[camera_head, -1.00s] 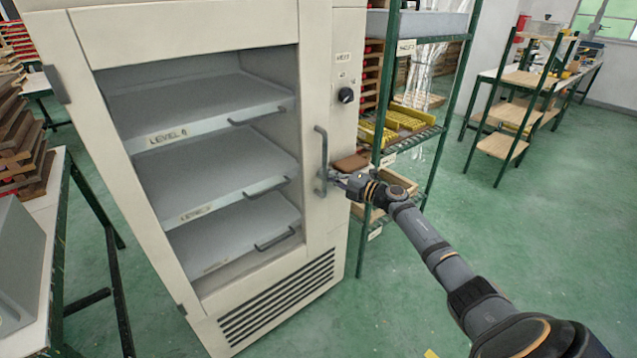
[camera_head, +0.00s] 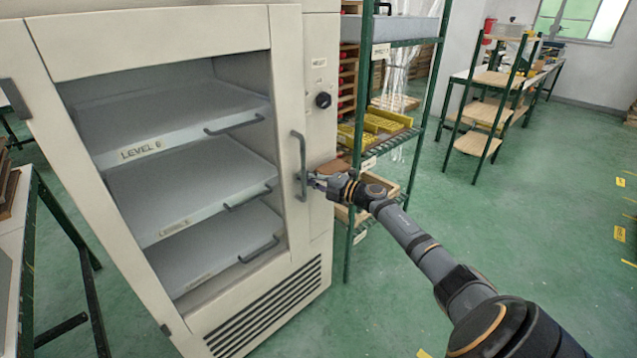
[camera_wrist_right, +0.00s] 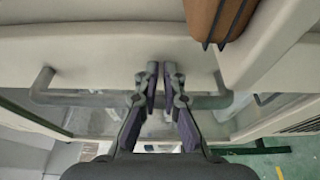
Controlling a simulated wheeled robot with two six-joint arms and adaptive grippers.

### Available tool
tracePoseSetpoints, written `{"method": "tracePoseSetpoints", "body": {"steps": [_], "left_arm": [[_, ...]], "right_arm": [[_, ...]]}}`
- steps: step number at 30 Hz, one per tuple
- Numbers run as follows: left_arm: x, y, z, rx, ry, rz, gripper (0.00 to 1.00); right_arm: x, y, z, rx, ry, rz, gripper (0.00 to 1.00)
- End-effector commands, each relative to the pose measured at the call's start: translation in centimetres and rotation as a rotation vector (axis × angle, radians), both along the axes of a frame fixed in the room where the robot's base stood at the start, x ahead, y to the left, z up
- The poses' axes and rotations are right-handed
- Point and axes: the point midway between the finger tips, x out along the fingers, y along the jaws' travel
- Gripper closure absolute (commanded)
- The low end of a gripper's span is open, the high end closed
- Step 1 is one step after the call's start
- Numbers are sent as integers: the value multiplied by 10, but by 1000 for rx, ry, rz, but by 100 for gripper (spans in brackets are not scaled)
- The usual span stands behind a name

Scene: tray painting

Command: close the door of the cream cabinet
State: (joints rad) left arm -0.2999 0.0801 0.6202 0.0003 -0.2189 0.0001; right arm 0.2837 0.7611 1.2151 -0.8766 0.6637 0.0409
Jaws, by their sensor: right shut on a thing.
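The cream cabinet (camera_head: 318,130) stands at the left of the head view. Its framed door (camera_head: 140,28) has a large window with grey shelves behind it. The door lies close to the cabinet front; I cannot tell whether a small gap remains. The grey door handle (camera_head: 302,150) is upright at the door's right edge. It also crosses the right wrist view as a bar (camera_wrist_right: 75,97). My right gripper (camera_head: 310,178) is shut on the lower part of the handle. In the wrist view its fingers (camera_wrist_right: 160,80) stand either side of the bar. My left gripper is out of view.
A green-framed rack (camera_head: 350,235) with yellow trays (camera_head: 382,122) stands close to the right of the cabinet. A bench (camera_head: 35,200) is at the left edge. Green floor (camera_head: 530,230) is open at the right. Shelving (camera_head: 485,110) stands further back.

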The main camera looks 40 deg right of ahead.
Motion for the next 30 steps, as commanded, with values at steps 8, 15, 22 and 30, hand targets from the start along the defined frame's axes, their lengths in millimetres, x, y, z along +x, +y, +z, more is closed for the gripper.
{"method": "tracePoseSetpoints", "body": {"steps": [8, 15, 22, 30], "left_arm": [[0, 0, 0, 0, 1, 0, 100], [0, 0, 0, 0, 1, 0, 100], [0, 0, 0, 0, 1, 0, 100], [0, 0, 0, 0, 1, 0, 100]], "right_arm": [[-51, -22, 3, -10, 1, -2, 100], [-70, -29, 2, -5, -1, 0, 100], [-74, -31, 2, -2, -2, -1, 100], [-73, -29, 0, 4, 2, -6, 100]]}}
